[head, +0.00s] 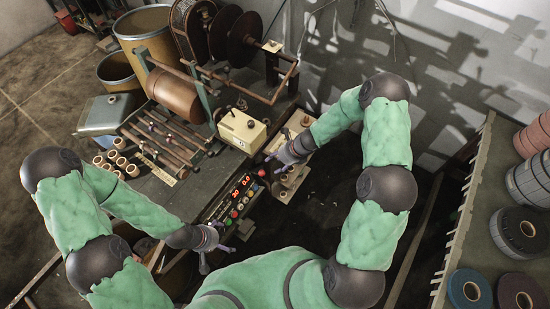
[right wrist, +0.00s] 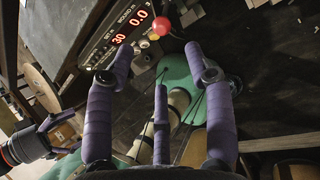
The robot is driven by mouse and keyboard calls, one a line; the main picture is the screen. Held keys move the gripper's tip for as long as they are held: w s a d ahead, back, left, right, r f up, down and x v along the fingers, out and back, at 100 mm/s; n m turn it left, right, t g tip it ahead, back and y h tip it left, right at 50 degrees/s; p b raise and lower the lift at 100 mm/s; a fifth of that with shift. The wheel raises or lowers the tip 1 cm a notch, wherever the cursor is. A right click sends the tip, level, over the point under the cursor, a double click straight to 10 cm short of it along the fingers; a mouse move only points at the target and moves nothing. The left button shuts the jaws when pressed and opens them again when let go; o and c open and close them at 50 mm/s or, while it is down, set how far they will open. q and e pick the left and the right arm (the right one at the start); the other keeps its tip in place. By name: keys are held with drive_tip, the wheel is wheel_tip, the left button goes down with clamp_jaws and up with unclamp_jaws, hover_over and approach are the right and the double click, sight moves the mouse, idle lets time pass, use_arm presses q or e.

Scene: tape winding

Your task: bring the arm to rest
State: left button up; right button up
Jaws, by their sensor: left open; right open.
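My left gripper (head: 216,256) is at the lower middle of the head view, below the control box, with its purple fingers spread and nothing between them. My right gripper (head: 268,160) is near the middle, by the right end of the bench, and is open and empty. In the right wrist view its purple fingers (right wrist: 160,85) stand apart, with no object between them. Both arms are bent at the elbow, in green sleeves with dark joints.
A control box (head: 240,197) with red digits sits at the bench's front edge; its red button (right wrist: 161,26) shows close up. The winding machine (head: 175,95) and a cream box (head: 242,130) stand behind. A rack (head: 470,225) with tape rolls (head: 520,232) is at right.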

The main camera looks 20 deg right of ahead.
drive_tip(key=s+a+f+n+g+b, duration=0.1)
drive_tip(key=s+a+f+n+b, duration=0.2)
drive_tip(key=s+n, duration=0.4)
drive_tip(key=s+a+f+n+g+h+b, duration=0.1)
drive_tip(key=s+a+f+n+b, duration=0.1)
drive_tip(key=s+f+n+b, duration=0.4)
drive_tip(key=s+a+f+n+b, duration=0.3)
drive_tip(key=s+f+n+b, duration=0.2)
drive_tip(key=n, duration=0.9)
drive_tip(key=s+f, duration=0.3)
drive_tip(key=s, duration=0.1)
drive_tip(key=shift+s+a+n+g, duration=0.15)
drive_tip(key=shift+a+n+g, duration=0.2)
drive_tip(key=shift+n+g, duration=0.05)
